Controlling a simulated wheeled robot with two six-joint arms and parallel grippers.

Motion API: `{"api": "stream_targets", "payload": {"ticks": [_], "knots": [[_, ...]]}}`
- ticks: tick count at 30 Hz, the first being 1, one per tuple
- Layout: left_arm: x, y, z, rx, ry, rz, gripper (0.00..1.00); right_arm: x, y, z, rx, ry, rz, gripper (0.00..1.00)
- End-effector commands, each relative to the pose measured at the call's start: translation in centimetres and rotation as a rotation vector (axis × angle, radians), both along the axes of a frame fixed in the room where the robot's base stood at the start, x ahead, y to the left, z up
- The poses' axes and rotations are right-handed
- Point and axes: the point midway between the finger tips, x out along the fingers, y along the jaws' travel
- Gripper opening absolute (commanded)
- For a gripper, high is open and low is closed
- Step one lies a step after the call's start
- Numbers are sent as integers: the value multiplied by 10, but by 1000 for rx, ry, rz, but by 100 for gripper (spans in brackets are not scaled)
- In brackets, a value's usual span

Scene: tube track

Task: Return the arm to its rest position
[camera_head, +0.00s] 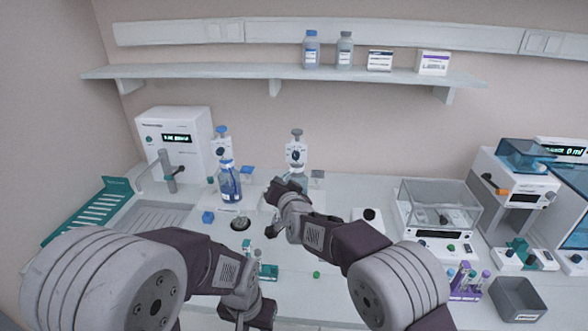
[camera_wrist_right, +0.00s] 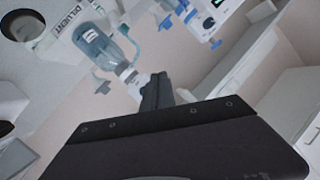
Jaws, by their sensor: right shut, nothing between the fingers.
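My right arm reaches in from the lower right in the head view. Its dark gripper (camera_head: 284,188) is over the middle of the bench, in front of a dispenser bottle. In the right wrist view the two dark fingers (camera_wrist_right: 157,92) are together with nothing between them. My left arm comes in from the lower left and is folded low over the front of the bench. Its dark end (camera_head: 258,314) shows near the bottom edge, but its fingers cannot be made out.
A clear dispenser bottle (camera_wrist_right: 103,42) stands near the right fingers. A blue-capped bottle (camera_head: 230,182) stands left of the right gripper. A balance (camera_head: 438,207), a tube rack (camera_head: 466,281) and a grey bin (camera_head: 520,299) are on the right. A shelf (camera_head: 220,71) runs above.

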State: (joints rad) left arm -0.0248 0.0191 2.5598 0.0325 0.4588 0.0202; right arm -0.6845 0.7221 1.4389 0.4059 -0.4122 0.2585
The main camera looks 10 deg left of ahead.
Motion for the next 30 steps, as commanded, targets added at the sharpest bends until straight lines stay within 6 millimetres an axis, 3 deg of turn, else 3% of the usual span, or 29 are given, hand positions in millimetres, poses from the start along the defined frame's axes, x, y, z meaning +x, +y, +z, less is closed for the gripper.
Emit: {"api": "stream_targets", "payload": {"ticks": [2,5,8,9,11,12,15,18,21,24,27,30], "knots": [[0,0,0,0,0,0,36,3,-5,0,0,0,-9,0],[0,0,0,0,0,0,36,23,-36,21,19,-24,-64,0],[0,0,0,0,0,0,36,48,-107,61,42,-65,-171,0],[0,0,0,0,0,0,36,52,-145,70,32,-66,-222,0],[0,0,0,0,0,0,36,47,-204,67,-18,-26,-283,0],[0,0,0,0,0,0,36,36,-239,56,-65,23,-313,0],[0,0,0,0,0,0,36,-9,-309,10,-198,188,-349,0],[0,0,0,0,0,0,36,-73,-354,-43,-326,383,-339,0],[0,0,0,0,0,0,36,-147,-378,-96,-439,590,-286,0],[0,0,0,0,0,0,36,-218,-386,-139,-536,778,-197,0],[0,0,0,0,0,0,36,-274,-387,-167,-612,925,-101,0],[0,0,0,0,0,0,36,-309,-388,-180,-660,1021,-34,0]]}}
